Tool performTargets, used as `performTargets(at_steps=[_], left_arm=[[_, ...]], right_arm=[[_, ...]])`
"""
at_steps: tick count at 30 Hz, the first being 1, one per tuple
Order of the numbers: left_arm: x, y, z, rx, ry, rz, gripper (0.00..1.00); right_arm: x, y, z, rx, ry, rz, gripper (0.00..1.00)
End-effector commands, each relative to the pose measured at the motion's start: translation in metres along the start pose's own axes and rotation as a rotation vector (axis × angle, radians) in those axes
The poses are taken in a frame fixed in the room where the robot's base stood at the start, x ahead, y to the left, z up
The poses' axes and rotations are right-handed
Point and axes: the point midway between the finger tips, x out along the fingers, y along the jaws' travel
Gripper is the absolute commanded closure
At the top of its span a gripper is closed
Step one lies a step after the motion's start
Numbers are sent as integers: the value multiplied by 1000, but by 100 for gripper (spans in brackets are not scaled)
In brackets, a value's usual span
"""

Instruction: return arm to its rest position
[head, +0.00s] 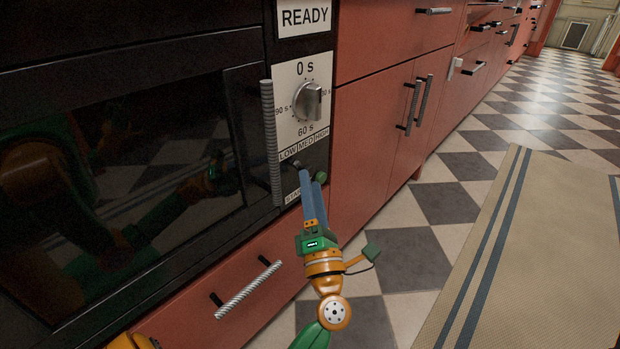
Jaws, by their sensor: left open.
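My left gripper (309,172) reaches up from the bottom middle of the head view. It is open, and I see nothing between its fingers. Its fingertips are in front of the lower control panel of a black microwave (245,120), just below the LOW/MED/HIGH labels. The gripper partly covers a START label (292,197). Whether the fingertips touch the panel I cannot tell. My right gripper is not in view.
A timer dial (308,102) and a vertical door handle (270,140) are close to the gripper. A red drawer with a bar handle (248,289) is below. Red cabinets (375,110) run to the right. Checkered floor (400,258) and a beige rug (540,250) are open.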

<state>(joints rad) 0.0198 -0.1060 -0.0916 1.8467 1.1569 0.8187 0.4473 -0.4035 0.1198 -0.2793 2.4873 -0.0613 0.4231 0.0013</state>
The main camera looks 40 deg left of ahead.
Motion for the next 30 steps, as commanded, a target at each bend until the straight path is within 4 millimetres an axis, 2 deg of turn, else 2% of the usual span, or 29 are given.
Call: performTargets(at_steps=[3,7,21,23,26,27,28,29,30], left_arm=[[-26,-1,0,1,0,-5,41],[-42,-1,0,1,1,-2,41],[-45,0,3,12,-17,-3,41],[-45,0,19,68,-103,-21,41],[-63,-14,73,320,-445,-104,41],[-84,-31,94,468,-632,-158,41],[-104,-46,103,586,-775,-205,41],[-125,-62,106,702,-912,-254,41],[-155,-83,101,852,-1085,-323,41]], right_arm=[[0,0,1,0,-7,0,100],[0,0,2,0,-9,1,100],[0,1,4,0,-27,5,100],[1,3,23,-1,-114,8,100],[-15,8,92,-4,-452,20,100],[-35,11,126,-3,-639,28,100],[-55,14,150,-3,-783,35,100],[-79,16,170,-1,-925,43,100],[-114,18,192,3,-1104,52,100]])
